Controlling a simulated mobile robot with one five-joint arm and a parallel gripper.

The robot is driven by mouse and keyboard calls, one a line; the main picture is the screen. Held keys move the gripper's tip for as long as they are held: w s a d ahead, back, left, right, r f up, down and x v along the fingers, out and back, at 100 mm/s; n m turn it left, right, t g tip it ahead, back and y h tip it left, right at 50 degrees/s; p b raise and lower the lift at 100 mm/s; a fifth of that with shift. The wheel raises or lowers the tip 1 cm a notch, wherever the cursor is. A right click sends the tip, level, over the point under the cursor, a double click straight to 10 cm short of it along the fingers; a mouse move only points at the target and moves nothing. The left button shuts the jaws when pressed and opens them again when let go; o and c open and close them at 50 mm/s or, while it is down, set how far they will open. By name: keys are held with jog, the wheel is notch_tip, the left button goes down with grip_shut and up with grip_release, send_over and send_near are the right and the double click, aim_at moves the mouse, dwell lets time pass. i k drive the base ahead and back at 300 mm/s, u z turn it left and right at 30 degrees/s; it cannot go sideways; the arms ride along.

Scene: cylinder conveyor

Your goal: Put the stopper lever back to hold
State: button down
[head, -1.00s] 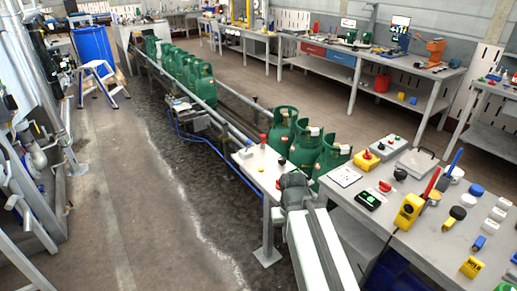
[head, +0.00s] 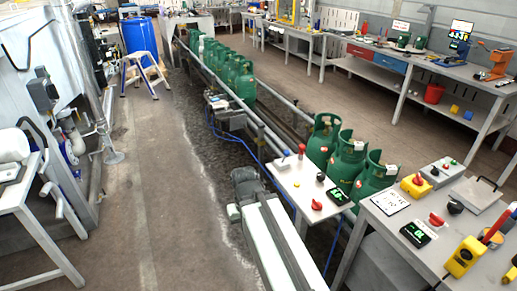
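A small pale control table (head: 290,178) stands beside the conveyor. On it are an upright red-topped lever (head: 302,151), a red knob (head: 317,205) and a dark box with a green display (head: 338,196). I cannot tell for sure which of these is the stopper lever, or its position. My arm reaches up from the bottom, and its dark end with my gripper (head: 246,181) is left of the control table, apart from the levers in the picture. The fingers are too unclear to tell open from shut.
Green gas cylinders stand on the conveyor, with a near group (head: 346,158) beside the control table and a row (head: 240,78) farther back. A workbench (head: 395,222) with devices is at the right. The floor at left is clear up to a stepladder (head: 138,72).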

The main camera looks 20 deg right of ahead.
aim_at(286, 153)
jog(key=u, duration=0.3)
jog(key=i, duration=0.85)
jog(key=u, duration=0.05)
